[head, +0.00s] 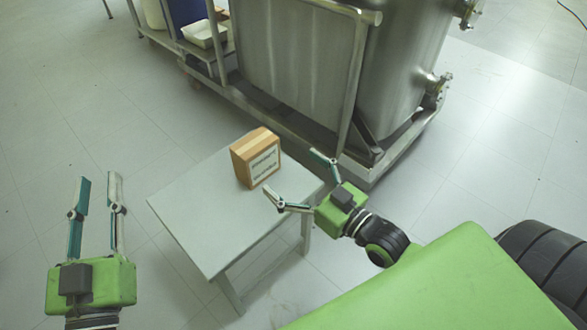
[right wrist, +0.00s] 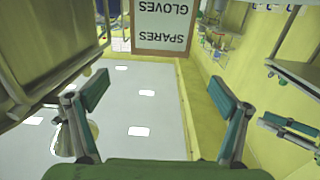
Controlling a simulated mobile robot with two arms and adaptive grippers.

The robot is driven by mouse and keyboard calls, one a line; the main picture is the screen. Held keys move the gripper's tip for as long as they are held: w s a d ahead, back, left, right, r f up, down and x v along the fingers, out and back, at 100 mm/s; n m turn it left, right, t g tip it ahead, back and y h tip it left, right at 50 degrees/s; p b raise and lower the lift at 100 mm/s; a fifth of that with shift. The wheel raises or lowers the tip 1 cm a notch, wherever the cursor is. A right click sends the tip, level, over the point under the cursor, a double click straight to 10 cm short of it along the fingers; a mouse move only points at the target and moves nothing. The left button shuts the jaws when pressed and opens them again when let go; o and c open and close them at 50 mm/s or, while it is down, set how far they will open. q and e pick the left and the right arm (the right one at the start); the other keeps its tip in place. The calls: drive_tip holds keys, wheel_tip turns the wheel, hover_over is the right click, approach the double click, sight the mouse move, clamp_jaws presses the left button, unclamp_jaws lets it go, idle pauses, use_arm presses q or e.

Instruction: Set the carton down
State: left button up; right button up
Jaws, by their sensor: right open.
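The carton (head: 251,165), a brown box with a white label, stands upright on the small grey table (head: 195,205), near its far edge. In the right wrist view the carton (right wrist: 162,48) is at the top, its label reading "SPARES GLOVES" upside down. My right gripper (head: 291,172) is open and empty at the table's right side, its fingers spread toward the carton with a gap between. The right wrist view shows both fingers (right wrist: 160,80) apart with nothing between them. My left gripper (head: 99,180) is open and empty, left of the table.
A large steel vessel (head: 400,70) on a wheeled frame (head: 300,130) stands just behind the table. A cart with a white tray (head: 204,34) is at the back left. The table's near and left parts are bare. Floor on the left is clear.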

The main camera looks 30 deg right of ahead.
drive_tip(key=a+r+t, duration=0.1)
drive_tip(key=a+r, duration=0.3)
drive_tip(key=r, duration=0.3)
drive_tip(key=s+a+r+t, duration=0.1)
drive_tip(key=a+r, duration=0.4)
drive_tip(key=r, duration=0.3)
drive_tip(key=shift+s+r+m+t+h, duration=0.15)
drive_tip(key=shift+m+t+h, duration=0.15)
drive_tip(key=shift+m+t, duration=0.1)
drive_tip(key=shift+a, duration=0.1)
